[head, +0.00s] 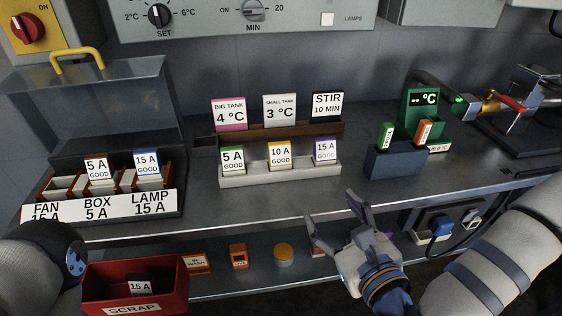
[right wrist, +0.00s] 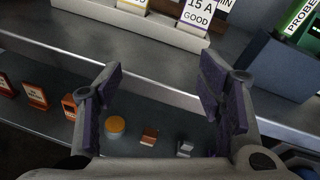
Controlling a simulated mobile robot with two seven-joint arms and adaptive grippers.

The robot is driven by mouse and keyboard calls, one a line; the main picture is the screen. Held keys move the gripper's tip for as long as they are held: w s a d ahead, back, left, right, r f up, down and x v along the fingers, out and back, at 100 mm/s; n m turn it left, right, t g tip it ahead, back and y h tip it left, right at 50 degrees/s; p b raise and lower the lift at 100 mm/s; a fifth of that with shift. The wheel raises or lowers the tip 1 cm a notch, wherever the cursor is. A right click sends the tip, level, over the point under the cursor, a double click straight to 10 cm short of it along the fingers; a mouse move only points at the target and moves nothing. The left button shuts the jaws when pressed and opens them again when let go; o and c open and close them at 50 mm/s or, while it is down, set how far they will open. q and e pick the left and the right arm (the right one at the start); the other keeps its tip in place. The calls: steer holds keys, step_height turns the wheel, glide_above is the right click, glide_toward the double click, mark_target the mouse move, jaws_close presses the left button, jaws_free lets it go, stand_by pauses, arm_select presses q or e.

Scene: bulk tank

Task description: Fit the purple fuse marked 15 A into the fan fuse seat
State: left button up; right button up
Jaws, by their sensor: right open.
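The purple 15 A fuse (head: 326,151), marked GOOD, stands upright at the right end of a pale rack (head: 275,178). In the right wrist view the fuse (right wrist: 199,12) is cut off by the top edge. The fan fuse seat (head: 60,184) is the left seat of the fuse box and looks empty. My right gripper (head: 331,207) is open and empty, in front of the shelf edge and below the fuse, apart from it. Its spread fingers also show in the right wrist view (right wrist: 158,75). My left arm shows at the lower left; its gripper is out of view.
The box seat holds a 5 A fuse (head: 96,167), the lamp seat a blue 15 A fuse (head: 147,164). A raised clear cover (head: 110,95) stands behind. A red scrap bin (head: 135,285) holds a 15 A fuse. A blue holder (head: 395,162) stands right of the rack.

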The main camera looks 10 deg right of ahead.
mark_target(326, 144)
steer(key=w+r+m, duration=0.1)
steer(key=w+d+r+m+t+h, duration=0.1)
steer(key=r+m, duration=0.1)
steer(key=w+d+r+m+t, duration=0.1)
steer(key=shift+w+r+m+h, duration=0.15)
steer(key=shift+w+m+h, duration=0.15)
steer(key=shift+h, duration=0.1)
steer(key=w, duration=1.1)
steer(key=shift+w+a+r+p, duration=0.1)
steer(key=shift+w+r+p, duration=0.05)
steer(key=shift+w+p, duration=0.15)
steer(key=shift+s, duration=0.1)
steer(key=c, duration=1.3)
